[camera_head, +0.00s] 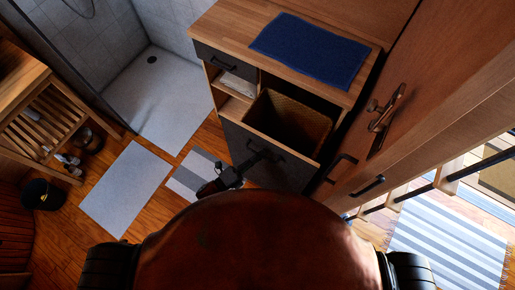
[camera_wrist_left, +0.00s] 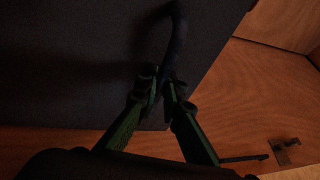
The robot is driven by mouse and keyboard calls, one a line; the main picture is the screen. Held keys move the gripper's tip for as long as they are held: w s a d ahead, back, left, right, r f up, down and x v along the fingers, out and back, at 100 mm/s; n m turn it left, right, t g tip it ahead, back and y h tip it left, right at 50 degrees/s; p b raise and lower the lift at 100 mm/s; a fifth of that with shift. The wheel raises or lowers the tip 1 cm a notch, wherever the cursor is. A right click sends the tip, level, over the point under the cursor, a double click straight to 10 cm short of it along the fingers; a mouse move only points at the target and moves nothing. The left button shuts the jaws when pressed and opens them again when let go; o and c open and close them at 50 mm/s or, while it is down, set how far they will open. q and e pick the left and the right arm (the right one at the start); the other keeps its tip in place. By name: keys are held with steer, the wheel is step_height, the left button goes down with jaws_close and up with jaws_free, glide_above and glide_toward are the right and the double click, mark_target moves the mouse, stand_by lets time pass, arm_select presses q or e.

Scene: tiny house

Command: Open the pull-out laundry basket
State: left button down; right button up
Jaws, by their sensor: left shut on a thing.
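The pull-out laundry basket has a dark grey front panel (camera_head: 270,165) and a woven brown inside (camera_head: 292,118). It stands partly out from the wooden cabinet, with its top open to view. My left gripper (camera_head: 245,167) is at the front panel, by its dark bar handle (camera_head: 264,153). In the left wrist view, the green-sided fingers (camera_wrist_left: 166,90) are shut on the dark curved handle (camera_wrist_left: 177,38), in front of the grey panel (camera_wrist_left: 75,55). My right gripper is not in view.
A blue mat (camera_head: 310,48) lies on the cabinet top. A dark drawer (camera_head: 226,62) and a shelf with a white cloth (camera_head: 238,84) are beside the basket. A wooden door (camera_head: 420,90) is close on the right. Grey mats (camera_head: 126,188) lie on the floor at left.

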arm_select(q)
steer(key=shift+s+a, duration=0.1)
steer(key=shift+s, duration=0.05)
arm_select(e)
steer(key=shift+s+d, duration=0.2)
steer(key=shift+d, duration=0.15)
arm_select(q)
steer(key=c, duration=2.3)
jaws_free()
steer(key=v, duration=1.2)
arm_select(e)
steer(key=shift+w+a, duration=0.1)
